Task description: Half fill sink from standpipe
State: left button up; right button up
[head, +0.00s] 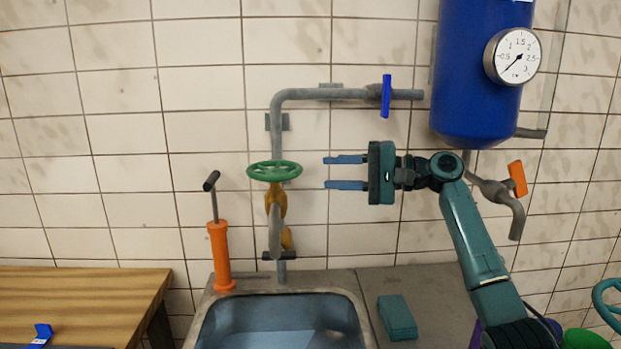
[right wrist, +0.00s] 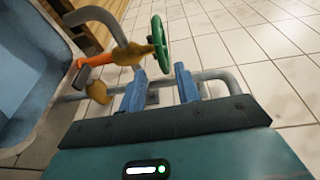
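The standpipe (head: 277,146) is a grey pipe on the tiled wall, with a green handwheel (head: 274,170) on a yellow-brown valve (head: 276,204) and a spout above the sink. The sink (head: 205,318) is a metal basin with a bluish inside; I cannot tell its water level. My right gripper (head: 328,172) is open and empty, to the right of the handwheel and apart from it, fingers pointing left. In the right wrist view, the handwheel (right wrist: 159,42) lies beyond the open fingertips (right wrist: 160,68). My left gripper is out of view.
A blue-handled valve (head: 386,96) is on the upper pipe. A blue tank (head: 480,75) with a gauge (head: 513,56) and orange-handled tap (head: 517,179) hangs at right. A green block (head: 397,317) lies right; a wooden bench (head: 80,295) left.

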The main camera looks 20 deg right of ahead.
jog(key=v, duration=0.5)
jog(key=shift+s+b, duration=0.1)
jog(key=shift+b, duration=0.25)
jog(key=shift+c, duration=0.2)
dwell(0.8)
